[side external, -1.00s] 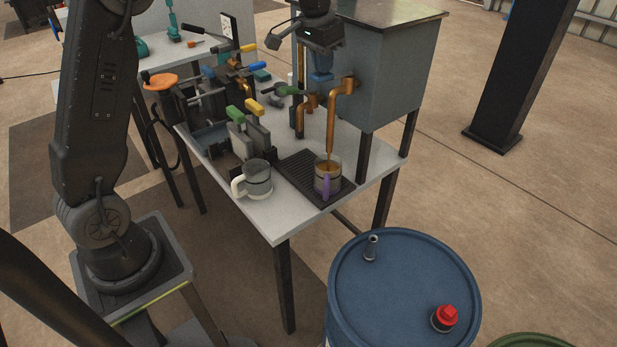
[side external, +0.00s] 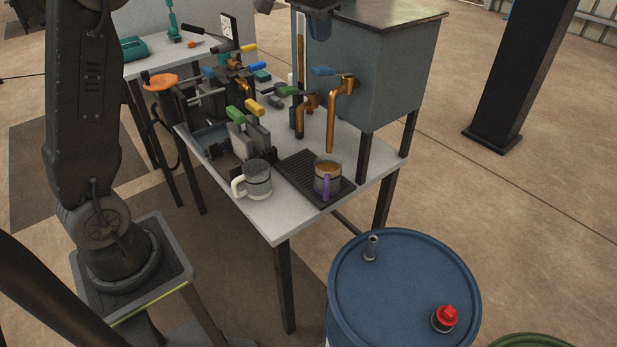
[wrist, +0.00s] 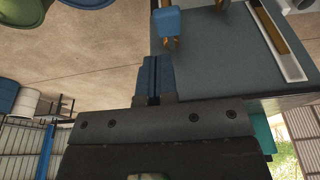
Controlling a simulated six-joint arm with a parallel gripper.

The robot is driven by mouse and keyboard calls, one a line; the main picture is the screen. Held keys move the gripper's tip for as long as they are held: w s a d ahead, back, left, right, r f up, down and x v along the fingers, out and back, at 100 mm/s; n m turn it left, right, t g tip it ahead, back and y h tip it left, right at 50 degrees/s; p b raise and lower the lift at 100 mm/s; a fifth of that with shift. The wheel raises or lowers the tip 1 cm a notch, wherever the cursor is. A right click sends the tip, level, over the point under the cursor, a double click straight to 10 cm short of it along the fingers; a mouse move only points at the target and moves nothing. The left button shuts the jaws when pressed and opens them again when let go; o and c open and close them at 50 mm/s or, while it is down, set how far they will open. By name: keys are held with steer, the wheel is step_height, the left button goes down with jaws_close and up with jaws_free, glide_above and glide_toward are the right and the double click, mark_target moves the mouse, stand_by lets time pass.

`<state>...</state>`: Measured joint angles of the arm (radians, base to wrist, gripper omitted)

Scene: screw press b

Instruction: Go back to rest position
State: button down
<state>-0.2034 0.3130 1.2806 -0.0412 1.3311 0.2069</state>
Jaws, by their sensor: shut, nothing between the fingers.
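My gripper (side external: 319,26) shows only by its fingertips at the top edge of the side view, above the tap. In the wrist view its blue fingers (wrist: 153,78) are shut together with nothing between them. The blue tap handle (side external: 323,71) is below and apart from the fingers; it also shows in the wrist view (wrist: 167,23). The copper tap (side external: 333,115) sticks out from the grey tank (side external: 385,75). A mug with a purple handle (side external: 327,181) stands upright under the spout, with brown liquid in it. No stream runs from the spout.
A white-handled mug (side external: 256,181) stands left of the black drip tray (side external: 298,172). Levers with green, yellow and orange grips crowd the table's (side external: 278,226) left side. A blue drum (side external: 400,290) stands in front and a dark post (side external: 518,80) at right.

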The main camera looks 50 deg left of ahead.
steer(key=s+d+f+t, duration=0.1)
steer(key=s+d+f, duration=0.1)
steer(key=s, duration=0.7)
steer(key=s+d+f+t, duration=0.1)
steer(key=s+d+f, duration=0.2)
steer(key=s, duration=0.6)
steer(key=s+d+f+t, duration=0.1)
steer(key=s+d+f, duration=0.2)
steer(key=s, duration=0.7)
steer(key=shift+d, duration=0.6)
